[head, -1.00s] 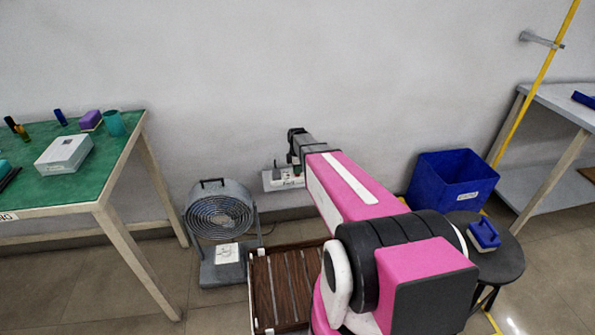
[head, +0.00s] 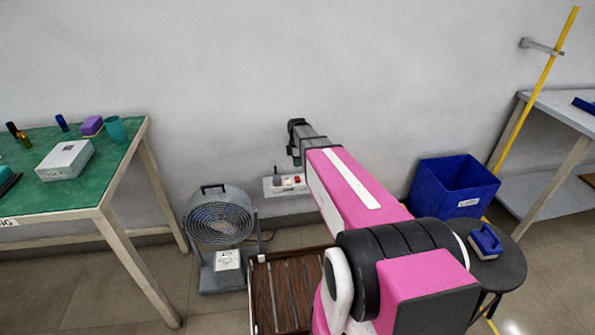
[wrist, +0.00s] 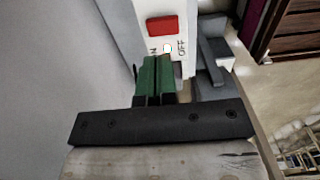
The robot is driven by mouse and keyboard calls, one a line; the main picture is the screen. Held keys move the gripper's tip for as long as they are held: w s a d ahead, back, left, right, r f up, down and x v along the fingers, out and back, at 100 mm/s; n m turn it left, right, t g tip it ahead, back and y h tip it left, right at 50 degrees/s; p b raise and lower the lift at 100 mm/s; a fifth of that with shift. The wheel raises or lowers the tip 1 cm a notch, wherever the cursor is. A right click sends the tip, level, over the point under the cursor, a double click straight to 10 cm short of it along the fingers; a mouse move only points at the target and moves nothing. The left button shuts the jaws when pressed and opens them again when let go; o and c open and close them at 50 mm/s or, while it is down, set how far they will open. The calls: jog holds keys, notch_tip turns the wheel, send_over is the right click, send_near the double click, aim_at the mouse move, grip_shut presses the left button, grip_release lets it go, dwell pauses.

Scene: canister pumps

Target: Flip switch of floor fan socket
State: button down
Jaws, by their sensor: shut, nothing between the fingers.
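The white socket panel (head: 273,188) is fixed low on the grey wall, right of the floor fan (head: 221,218). Its red switch (head: 297,179) shows as a small spot in the head view. In the wrist view the red switch (wrist: 162,26) is large, near the top of the panel. In the head view my gripper (head: 296,163) is just above the panel.
A dark plug (wrist: 212,52) sits beside the switch in the wrist view. A brown slatted crate (head: 262,295) stands on the floor below. A green-topped table (head: 110,160) is at left. A blue bin (head: 455,187) and a round stool (head: 505,270) are at right.

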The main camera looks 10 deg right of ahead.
jog(key=shift+r, duration=1.95)
jog(key=s+m, duration=1.8)
jog(key=s, duration=0.6)
jog(key=n+g, duration=0.1)
jog(key=n, duration=1.7)
send_near(298, 179)
jog(key=f, duration=0.7)
jog(key=shift+s+a+f, duration=0.1)
jog(key=shift+s+f, duration=0.15)
jog(key=shift+s, duration=0.15)
